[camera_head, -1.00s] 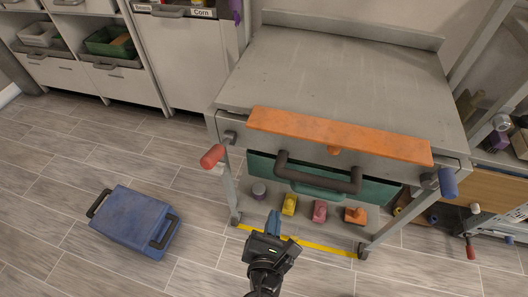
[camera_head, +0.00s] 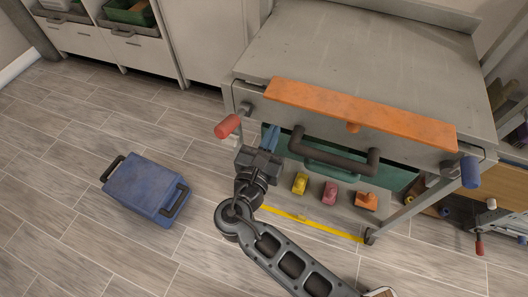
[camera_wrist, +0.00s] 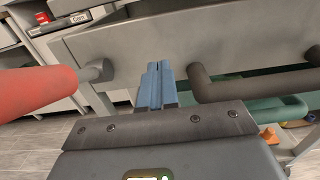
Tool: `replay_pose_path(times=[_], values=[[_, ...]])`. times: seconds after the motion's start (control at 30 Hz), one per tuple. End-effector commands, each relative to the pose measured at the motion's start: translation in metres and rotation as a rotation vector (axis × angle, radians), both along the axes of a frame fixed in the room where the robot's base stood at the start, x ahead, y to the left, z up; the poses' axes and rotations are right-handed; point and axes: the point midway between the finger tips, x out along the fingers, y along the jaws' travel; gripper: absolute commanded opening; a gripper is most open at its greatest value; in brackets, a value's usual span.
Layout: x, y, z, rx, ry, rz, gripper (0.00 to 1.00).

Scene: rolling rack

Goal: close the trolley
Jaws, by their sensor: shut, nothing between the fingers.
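The trolley (camera_head: 350,50) is a grey metal cart with a flat top, in the upper right of the head view. Its front has an orange strip (camera_head: 360,113), a dark bar handle (camera_head: 335,160) and a green drawer or bin (camera_head: 398,178) partly showing below the front panel. My gripper (camera_head: 270,138) is shut and empty, with blue fingertips just left of the dark handle. In the wrist view the fingertips (camera_wrist: 157,82) point at the grey front panel (camera_wrist: 200,45), between the red grip and the dark handle. I cannot tell whether they touch the panel.
A red grip (camera_head: 228,127) and a blue grip (camera_head: 470,172) stick out at the trolley's front corners. Yellow, pink and orange pieces (camera_head: 330,193) sit on its lower shelf. A blue case (camera_head: 146,188) lies on the floor at left. Floor around it is clear.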

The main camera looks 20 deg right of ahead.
Motion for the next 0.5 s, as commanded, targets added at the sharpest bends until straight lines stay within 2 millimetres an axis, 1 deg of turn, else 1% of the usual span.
replay_pose_path(times=[0.03,0.2,0.33,0.5], values=[[0.007,-0.006,0.000,0.000,0.000,-0.002,0.00],[0.024,-0.019,0.000,0.001,-0.001,-0.001,0.00],[0.031,-0.025,0.000,0.001,0.001,-0.001,0.00],[0.033,-0.026,0.000,0.001,0.001,0.000,0.00]])
